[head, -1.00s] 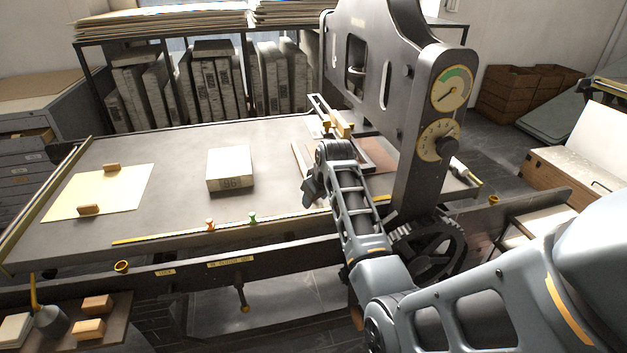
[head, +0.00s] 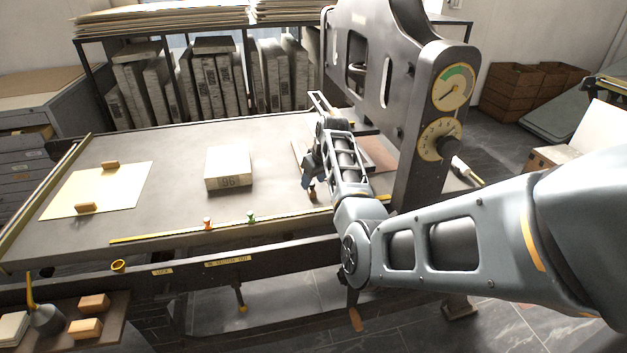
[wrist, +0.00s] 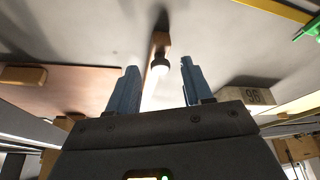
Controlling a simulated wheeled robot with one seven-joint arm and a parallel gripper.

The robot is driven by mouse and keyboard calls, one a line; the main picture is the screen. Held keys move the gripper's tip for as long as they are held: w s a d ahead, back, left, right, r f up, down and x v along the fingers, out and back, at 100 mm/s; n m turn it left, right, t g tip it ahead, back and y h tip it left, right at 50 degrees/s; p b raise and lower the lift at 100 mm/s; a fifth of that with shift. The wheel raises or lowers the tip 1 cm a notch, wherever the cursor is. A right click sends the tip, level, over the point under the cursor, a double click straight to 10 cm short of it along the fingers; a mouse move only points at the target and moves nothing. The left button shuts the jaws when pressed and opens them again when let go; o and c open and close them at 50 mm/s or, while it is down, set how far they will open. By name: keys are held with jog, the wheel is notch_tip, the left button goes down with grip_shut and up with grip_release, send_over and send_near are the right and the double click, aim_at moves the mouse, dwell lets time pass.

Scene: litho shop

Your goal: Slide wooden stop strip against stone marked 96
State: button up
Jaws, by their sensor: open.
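The stone marked 96 (head: 229,168) is a pale block lying on the grey press bed, left of my gripper (head: 310,184). It also shows at the right in the wrist view (wrist: 250,97), apart from my gripper. The fingers are open, and I see no grip on the knob. In the head view the strip is mostly hidden by my arm.
A yellow scale with an orange marker (head: 207,223) and a green marker (head: 251,217) runs along the bed's near edge. A cream sheet (head: 98,190) with two wooden blocks lies left. The press frame (head: 425,110) stands close right. Bare bed separates the stone and my gripper.

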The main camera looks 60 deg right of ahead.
jog(key=shift+w+f, duration=0.1)
jog(key=shift+f, duration=0.1)
grip_shut()
dwell(0.4)
